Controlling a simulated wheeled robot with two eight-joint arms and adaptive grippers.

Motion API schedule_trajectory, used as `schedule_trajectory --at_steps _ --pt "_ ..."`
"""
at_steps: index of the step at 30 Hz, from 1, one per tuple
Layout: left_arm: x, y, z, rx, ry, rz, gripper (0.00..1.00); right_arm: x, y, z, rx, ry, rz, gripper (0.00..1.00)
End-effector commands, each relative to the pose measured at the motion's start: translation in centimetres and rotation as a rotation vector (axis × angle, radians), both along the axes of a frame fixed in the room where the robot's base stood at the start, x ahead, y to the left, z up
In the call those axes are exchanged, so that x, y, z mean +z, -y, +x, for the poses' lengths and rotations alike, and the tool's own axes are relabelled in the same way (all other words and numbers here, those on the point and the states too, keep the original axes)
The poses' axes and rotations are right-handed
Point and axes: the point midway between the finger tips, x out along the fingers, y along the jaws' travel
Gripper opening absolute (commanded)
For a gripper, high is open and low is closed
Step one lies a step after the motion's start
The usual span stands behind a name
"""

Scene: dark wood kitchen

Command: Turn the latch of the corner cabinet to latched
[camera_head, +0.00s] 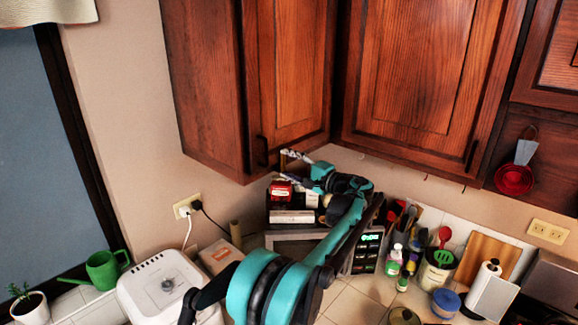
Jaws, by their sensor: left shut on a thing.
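The corner cabinet (292,75) is a dark reddish wood wall cabinet at upper centre, and its door looks closed. A dark vertical handle (262,150) is at the door's lower left. My left gripper (284,164) is at the door's lower edge, just right of this handle. It is shut on a small brass-coloured piece, which appears to be the latch (282,158). The fingers partly cover it, so I cannot tell which way it is turned. My teal left arm rises from the bottom centre. My right gripper is not in view.
Below the gripper, red and dark boxes (281,190) sit on a microwave (300,242), partly behind my arm. A white appliance (165,290) and green watering can (103,269) stand left. Utensils and bottles (393,262) crowd the counter right. Another wall cabinet (425,75) adjoins.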

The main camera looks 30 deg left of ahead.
Motion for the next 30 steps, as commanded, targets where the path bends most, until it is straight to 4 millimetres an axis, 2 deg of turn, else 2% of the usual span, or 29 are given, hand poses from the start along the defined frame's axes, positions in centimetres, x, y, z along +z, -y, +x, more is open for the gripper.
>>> schedule_trajectory --at_steps 1,2,3,4,13,17,30 --pt "0.0 0.0 0.1 -0.002 -0.002 0.001 0.28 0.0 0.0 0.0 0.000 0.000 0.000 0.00" --pt "0.0 0.0 0.1 -0.002 -0.002 0.001 0.64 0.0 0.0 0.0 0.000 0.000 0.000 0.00" --pt "0.0 0.0 0.1 -0.002 -0.001 0.001 0.75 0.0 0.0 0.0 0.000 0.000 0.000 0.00" --pt "0.0 0.0 0.0 -0.002 -0.001 0.001 0.78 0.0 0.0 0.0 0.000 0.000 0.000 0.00" --pt "0.0 0.1 0.0 -0.001 0.000 0.000 0.78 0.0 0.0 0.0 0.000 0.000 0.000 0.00" --pt "0.0 1.2 -0.1 -0.002 0.000 0.000 0.78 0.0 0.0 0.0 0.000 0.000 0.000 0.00" --pt "0.0 9.9 -1.7 -0.004 -0.001 0.000 0.78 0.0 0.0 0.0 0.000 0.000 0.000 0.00"
